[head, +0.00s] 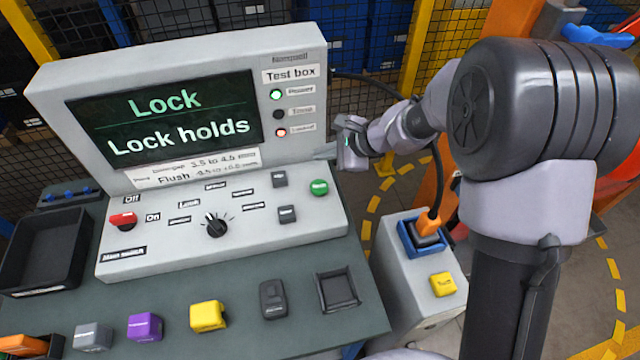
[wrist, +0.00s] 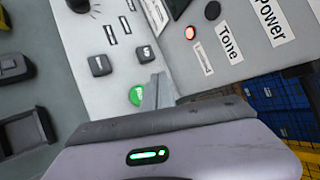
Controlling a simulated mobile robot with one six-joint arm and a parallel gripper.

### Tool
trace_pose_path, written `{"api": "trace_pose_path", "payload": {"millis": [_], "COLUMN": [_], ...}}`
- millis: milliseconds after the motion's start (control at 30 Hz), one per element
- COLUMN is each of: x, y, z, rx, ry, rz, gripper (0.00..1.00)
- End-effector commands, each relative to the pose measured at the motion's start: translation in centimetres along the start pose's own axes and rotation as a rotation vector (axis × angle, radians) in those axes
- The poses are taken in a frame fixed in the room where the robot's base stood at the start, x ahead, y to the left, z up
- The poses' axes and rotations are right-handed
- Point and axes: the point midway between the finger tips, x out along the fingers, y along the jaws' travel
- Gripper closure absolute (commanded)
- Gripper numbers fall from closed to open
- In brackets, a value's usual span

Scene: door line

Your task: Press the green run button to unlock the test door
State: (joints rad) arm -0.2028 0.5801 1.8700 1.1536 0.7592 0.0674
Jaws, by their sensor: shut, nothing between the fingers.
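The green run button (head: 319,187) sits at the right end of the test box's sloped control panel (head: 150,250). In the wrist view the green button (wrist: 136,95) is partly covered by my gripper's fingers. My gripper (head: 328,152) is shut and empty, above and behind the button in the head view. In the wrist view my gripper (wrist: 160,90) has its fingertips beside the button; I cannot tell whether they touch. The screen (head: 165,120) reads "Lock" and "Lock holds". The test door is not identifiable.
A red switch (head: 123,221), a black rotary knob (head: 215,225) and two small dark keys (head: 287,214) share the panel. Several coloured blocks (head: 208,316) and a black tray (head: 45,250) lie on the bench. A grey pedestal (head: 410,290) stands right of the bench.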

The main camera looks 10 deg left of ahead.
Motion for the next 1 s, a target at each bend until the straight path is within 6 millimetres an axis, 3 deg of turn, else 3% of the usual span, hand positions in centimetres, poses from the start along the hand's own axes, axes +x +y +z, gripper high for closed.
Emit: {"api": "trace_pose_path", "payload": {"millis": [633, 1000], "x": [5.7, 6.0], "y": [4.2, 4.4], "z": [-4.2, -4.4], "rx": [-0.001, -0.001], "ry": [0.0, 0.0], "rz": [0.0, 0.0], "gripper": [1.0, 1.0]}}
